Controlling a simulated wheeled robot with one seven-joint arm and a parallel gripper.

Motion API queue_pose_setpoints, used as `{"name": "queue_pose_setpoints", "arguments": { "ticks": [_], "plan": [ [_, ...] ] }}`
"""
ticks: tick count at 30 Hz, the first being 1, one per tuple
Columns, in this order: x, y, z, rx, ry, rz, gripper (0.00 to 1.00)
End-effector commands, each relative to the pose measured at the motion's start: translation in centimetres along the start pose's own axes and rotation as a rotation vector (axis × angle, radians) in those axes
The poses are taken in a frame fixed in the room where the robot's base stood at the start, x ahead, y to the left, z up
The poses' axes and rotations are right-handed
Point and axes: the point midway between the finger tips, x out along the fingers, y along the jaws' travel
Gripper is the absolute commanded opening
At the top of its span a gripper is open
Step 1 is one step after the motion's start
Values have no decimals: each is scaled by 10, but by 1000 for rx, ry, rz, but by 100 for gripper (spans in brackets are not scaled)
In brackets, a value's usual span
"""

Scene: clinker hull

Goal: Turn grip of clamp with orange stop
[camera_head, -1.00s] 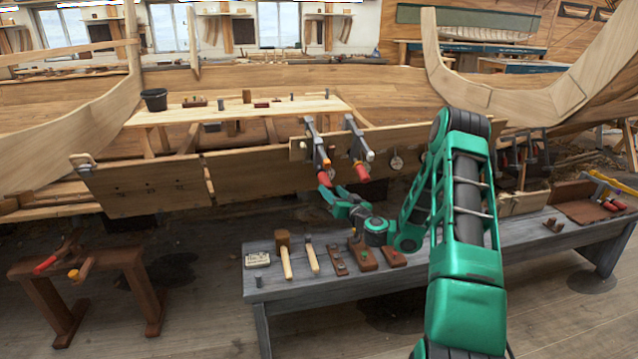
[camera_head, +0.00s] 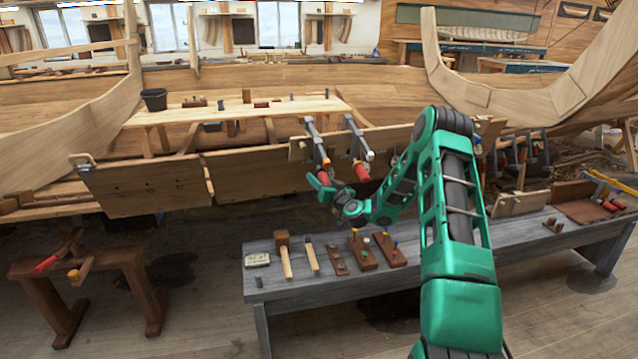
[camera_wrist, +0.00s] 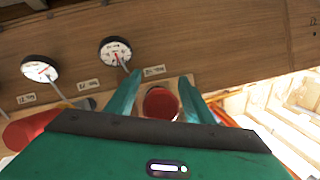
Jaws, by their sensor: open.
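Two grey clamps sit side by side on the hull plank in the head view, the left clamp (camera_head: 314,142) and the right clamp (camera_head: 355,138). Each has a red grip hanging below. A small orange-looking spot shows low on the left clamp, but it is too small to be sure it is the stop. My gripper (camera_head: 321,183) is at the left clamp's grip. In the wrist view my gripper (camera_wrist: 160,98) is open, with a round red grip (camera_wrist: 160,103) seen end-on between its green fingers. Contact is not visible. Another red grip (camera_wrist: 32,129) lies to the left.
Two round dial gauges, one left (camera_wrist: 40,68) and one nearer (camera_wrist: 115,51), are on the plank with small labels. Below my arm a grey bench (camera_head: 290,291) holds a mallet, a hammer and several wooden blocks. A brown sawhorse (camera_head: 85,265) stands at the left.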

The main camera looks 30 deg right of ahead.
Motion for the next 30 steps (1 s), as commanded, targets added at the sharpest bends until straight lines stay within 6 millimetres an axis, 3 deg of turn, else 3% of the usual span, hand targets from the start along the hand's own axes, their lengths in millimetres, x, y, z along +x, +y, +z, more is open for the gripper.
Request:
{"name": "queue_pose_setpoints", "arguments": {
  "ticks": [1, 6, 19, 30],
  "plan": [
    [0, 0, 0, 0, 0, 0, 48],
    [0, 0, 0, 0, 0, 0, 7],
    [0, 0, 1, 67, -1, -29, 7],
    [-1, -4, 1, 325, -1, -143, 7]
  ]
}}
